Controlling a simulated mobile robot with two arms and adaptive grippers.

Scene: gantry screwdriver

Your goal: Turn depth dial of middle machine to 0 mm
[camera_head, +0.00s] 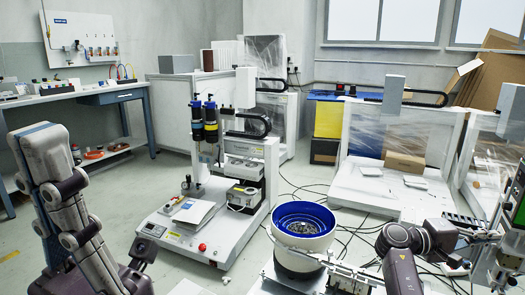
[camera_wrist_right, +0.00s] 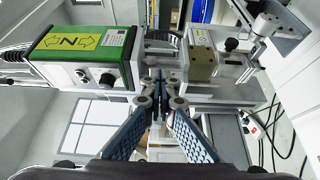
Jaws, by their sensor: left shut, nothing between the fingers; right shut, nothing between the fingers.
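A green-topped unit with yellow Z arrows (camera_wrist_right: 82,42) fills the upper left of the right wrist view. A black knob (camera_wrist_right: 107,78) sits on its pale side panel. A beige block (camera_wrist_right: 202,62) with another black knob (camera_wrist_right: 231,43) is to the right. I cannot tell which knob is the depth dial; no scale is readable. My right gripper (camera_wrist_right: 160,77) is shut and empty, its tips between the green unit and the beige block. In the head view it (camera_head: 457,264) is at the lower right. My left gripper (camera_head: 145,250) is shut and empty, left of the white machine (camera_head: 225,235).
A blue-rimmed feeder bowl (camera_head: 304,219) stands beside my right arm. A film-wrapped gantry (camera_head: 400,125) is behind it. A green-screened unit (camera_head: 520,208) is at the right edge. Cables (camera_head: 350,235) lie on the floor. A workbench (camera_head: 70,98) stands at the left wall.

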